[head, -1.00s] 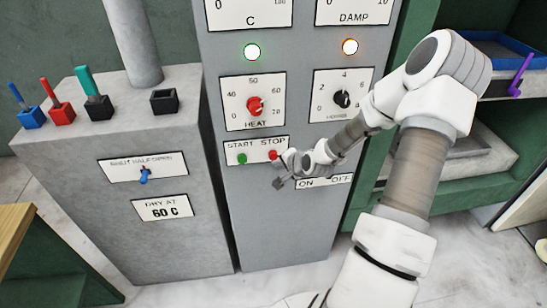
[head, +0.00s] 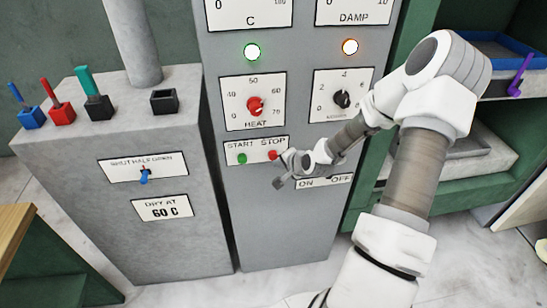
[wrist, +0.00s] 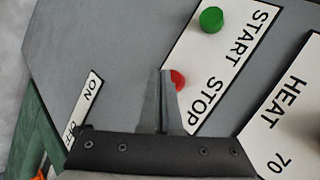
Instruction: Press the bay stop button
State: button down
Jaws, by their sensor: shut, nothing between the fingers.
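The red stop button (head: 273,155) sits under the word STOP on the white START STOP plate (head: 257,150) of the grey panel. The green start button (head: 241,158) is to its left. My gripper (head: 279,182) is shut and empty, just below and in front of the red button. In the wrist view, my gripper's fingertips (wrist: 167,74) overlap the red button (wrist: 179,80) and hide part of it. The green button (wrist: 211,19) is clear of the fingers. I cannot tell whether the fingertips touch the red button.
Above are the red HEAT knob (head: 255,106) and a black knob (head: 342,98). An ON OFF plate (head: 324,181) lies just right of my gripper. A grey cabinet (head: 185,235) with coloured levers stands left. Green shelving (head: 470,185) stands right.

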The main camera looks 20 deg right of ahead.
jog(key=shift+w+d, duration=0.1)
jog(key=shift+w, duration=0.25)
jog(key=shift+w+d, duration=0.15)
jog(key=shift+w, duration=0.4)
dwell(0.8)
jog(key=shift+s, duration=0.1)
jog(key=shift+s+a, duration=0.2)
jog(key=shift+s, duration=0.65)
jog(key=s, duration=0.2)
jog(key=s+a, duration=0.1)
jog(key=s, duration=0.1)
jog(key=shift+s+a+p, duration=0.2)
jog(key=shift+s+p, duration=0.15)
jog(key=shift+s, duration=0.05)
dwell(0.5)
